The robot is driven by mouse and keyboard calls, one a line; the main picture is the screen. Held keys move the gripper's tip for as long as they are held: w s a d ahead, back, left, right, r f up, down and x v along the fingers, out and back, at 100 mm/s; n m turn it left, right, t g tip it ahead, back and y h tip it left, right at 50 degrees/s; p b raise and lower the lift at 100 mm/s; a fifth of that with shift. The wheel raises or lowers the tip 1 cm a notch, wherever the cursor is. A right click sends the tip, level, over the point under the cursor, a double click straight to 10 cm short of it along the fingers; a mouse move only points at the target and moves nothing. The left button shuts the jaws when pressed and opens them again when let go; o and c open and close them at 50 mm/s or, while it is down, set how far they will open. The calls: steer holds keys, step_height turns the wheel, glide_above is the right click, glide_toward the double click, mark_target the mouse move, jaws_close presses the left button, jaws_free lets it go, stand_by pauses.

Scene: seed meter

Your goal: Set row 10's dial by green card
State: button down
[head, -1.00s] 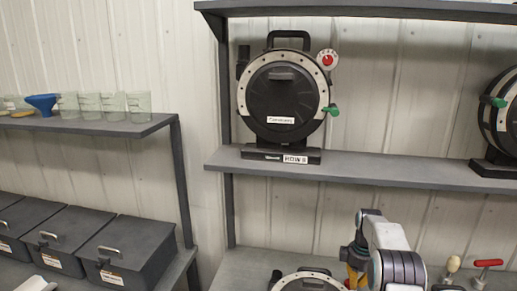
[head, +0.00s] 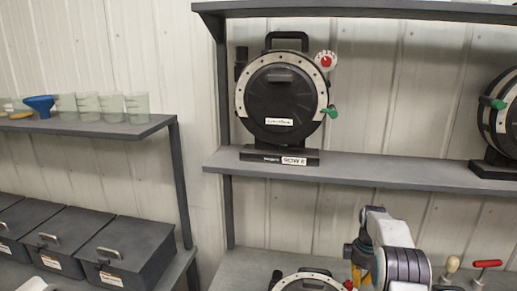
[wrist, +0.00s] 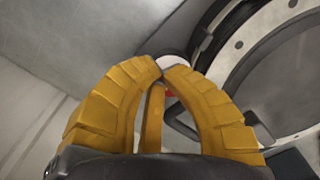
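A round meter (head: 306,278) on the lower bench shows only its top rim in the head view. A small red knob (head: 348,284) sits at its right edge, next to my gripper. In the wrist view, my gripper (wrist: 161,68) has its yellow fingertips drawn together with nothing seen held between them. A white dial edge (wrist: 174,62) shows just beyond the tips, and a bit of red (wrist: 170,94) shows through the gap between the fingers. Whether the tips touch the dial cannot be told. The lower meter's row label and a green card are not seen.
Another meter (head: 282,100) with a red-knobbed dial (head: 326,61) and green lever stands on the shelf (head: 350,167) above. A further meter (head: 503,115) is at right. Cups and a blue funnel (head: 40,103) stand at left, above dark lidded boxes (head: 125,255). Handled tools (head: 486,264) stand right of my arm.

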steer(key=shift+a+r, duration=0.15)
steer(key=shift+r, duration=1.95)
steer(key=shift+s+r, duration=0.1)
steer(key=shift+r, duration=0.05)
